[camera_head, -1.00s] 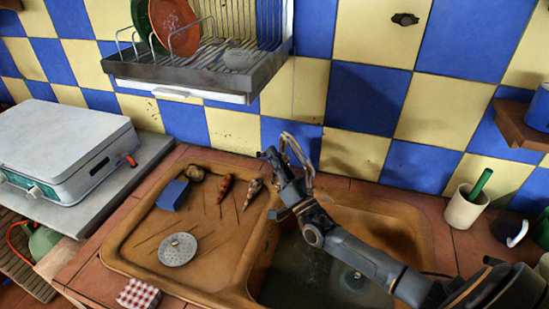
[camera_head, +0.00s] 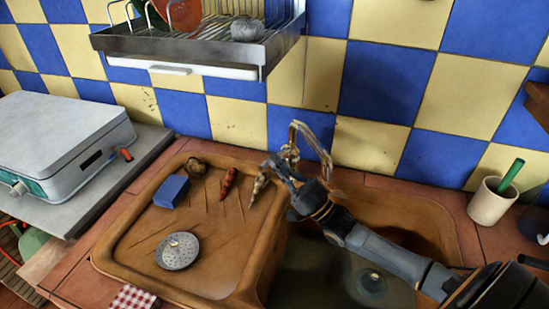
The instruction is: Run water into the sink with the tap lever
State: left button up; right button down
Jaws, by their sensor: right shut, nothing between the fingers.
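The metal tap (camera_head: 322,148) rises behind the sink, its spout arching to the right. Its lever seems to be on the left of its base, but my gripper partly hides that area. The brown sink basin (camera_head: 268,262) is at the lower middle, with a grey floor and a round drain (camera_head: 372,282). I cannot make out a water stream; my arm covers part of the basin. My right gripper (camera_head: 274,166) is shut and empty, close to the left of the tap base; I cannot tell whether it touches the lever. My left gripper is not in view.
The draining board (camera_head: 222,262) at left holds a blue block (camera_head: 171,190), a round strainer (camera_head: 177,251) and several small items. A dish rack (camera_head: 180,70) hangs above on the tiled wall. A cream cup (camera_head: 491,203) stands at right.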

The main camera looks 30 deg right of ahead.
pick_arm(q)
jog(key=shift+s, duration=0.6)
pick_arm(e)
jog(key=s+d, duration=0.5)
jog(key=s, duration=0.7)
jog(key=shift+d+f, duration=0.3)
jog(key=shift+f, duration=0.1)
